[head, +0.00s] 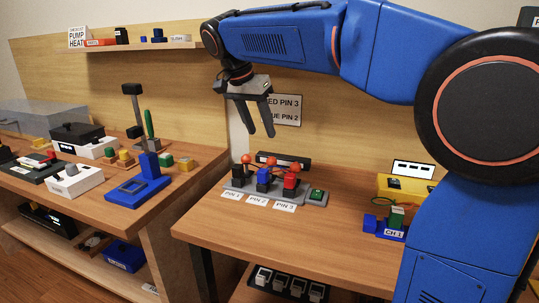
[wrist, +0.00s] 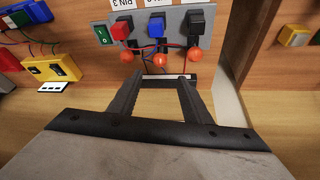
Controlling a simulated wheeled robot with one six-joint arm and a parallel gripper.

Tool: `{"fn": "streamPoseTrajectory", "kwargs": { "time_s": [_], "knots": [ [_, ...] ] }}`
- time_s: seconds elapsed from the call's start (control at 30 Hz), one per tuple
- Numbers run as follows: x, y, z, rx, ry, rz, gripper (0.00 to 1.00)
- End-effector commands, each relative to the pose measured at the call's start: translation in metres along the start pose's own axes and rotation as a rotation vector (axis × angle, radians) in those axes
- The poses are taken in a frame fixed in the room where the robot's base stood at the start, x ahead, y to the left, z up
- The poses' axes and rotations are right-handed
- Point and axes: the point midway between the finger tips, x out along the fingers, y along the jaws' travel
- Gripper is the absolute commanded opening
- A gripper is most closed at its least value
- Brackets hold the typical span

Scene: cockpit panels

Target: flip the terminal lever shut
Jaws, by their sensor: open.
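A grey terminal strip (head: 237,186) on the right-hand bench carries a black block (head: 237,171), a blue block (head: 263,176) and a red block (head: 289,180), over labels PIN 1, PIN 2 and PIN 3. An orange ball-tipped lever shows at each: PIN 1 (head: 246,159), PIN 2 (head: 271,161) and PIN 3 (head: 295,167). The balls also show in the wrist view, black side (wrist: 196,56), middle (wrist: 159,59) and red side (wrist: 120,49). I cannot tell their exact angles. My gripper (head: 261,134) is open and empty, above the strip and apart from it, fingers pointing down.
A green switch (head: 316,194) sits at the strip's right end. A yellow box (head: 400,186) and the blue CH 1 holder (head: 391,233) stand further right. A sign (head: 285,110) hangs on the back panel. The bench front is clear.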

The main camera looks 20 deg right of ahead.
Motion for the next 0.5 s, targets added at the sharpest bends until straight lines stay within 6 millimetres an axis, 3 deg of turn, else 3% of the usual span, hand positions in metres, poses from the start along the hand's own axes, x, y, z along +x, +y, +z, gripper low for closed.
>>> {"fn": "streamPoseTrajectory", "kwargs": {
  "time_s": [0.5],
  "knots": [
    [0.088, 0.001, 0.0, 0.0, 0.0, 0.002, 0.44]
  ]
}}
